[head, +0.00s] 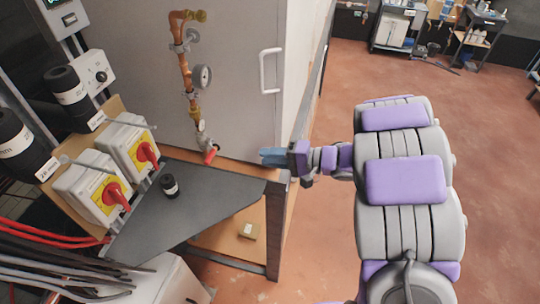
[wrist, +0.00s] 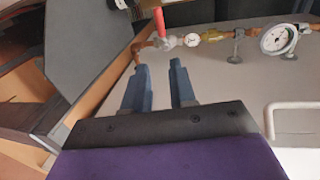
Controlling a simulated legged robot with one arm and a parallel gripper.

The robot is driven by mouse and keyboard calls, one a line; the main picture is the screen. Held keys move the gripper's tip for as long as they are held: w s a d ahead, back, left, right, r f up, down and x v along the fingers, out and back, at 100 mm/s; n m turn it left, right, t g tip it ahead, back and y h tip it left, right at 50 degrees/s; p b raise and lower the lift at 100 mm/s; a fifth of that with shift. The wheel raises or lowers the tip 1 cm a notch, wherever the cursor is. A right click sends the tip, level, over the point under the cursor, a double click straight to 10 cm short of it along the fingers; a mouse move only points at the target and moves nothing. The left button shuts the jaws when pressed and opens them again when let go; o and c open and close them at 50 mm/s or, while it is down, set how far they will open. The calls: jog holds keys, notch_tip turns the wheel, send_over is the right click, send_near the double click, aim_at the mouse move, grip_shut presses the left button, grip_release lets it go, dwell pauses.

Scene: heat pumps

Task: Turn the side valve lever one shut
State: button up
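The side valve lever (head: 210,156) is a small red handle at the lower end of a copper pipe (head: 184,70) on a light grey cabinet. In the wrist view the red lever (wrist: 159,22) sticks up from the valve at the top, ahead of the fingertips. My gripper (head: 264,156) is to the right of the lever in the head view, with a clear gap between them. In the wrist view my gripper (wrist: 160,68) shows two blue fingers apart with nothing between them. The fingers do not touch the lever.
A pressure gauge (head: 202,77) sits on the pipe. A door handle (head: 270,71) is on the cabinet. Below is a dark shelf (head: 205,200) with a small black cylinder (head: 169,185). Switch boxes with red knobs (head: 117,196) stand left. Open floor lies right.

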jog(key=f+p+v, duration=0.1)
jog(key=v, duration=0.8)
jog(key=shift+w+d+f, duration=0.15)
jog(key=shift+d+f, duration=0.25)
jog(key=shift+d, duration=0.1)
jog(key=shift+w+a, duration=0.1)
jog(key=shift+a, duration=0.1)
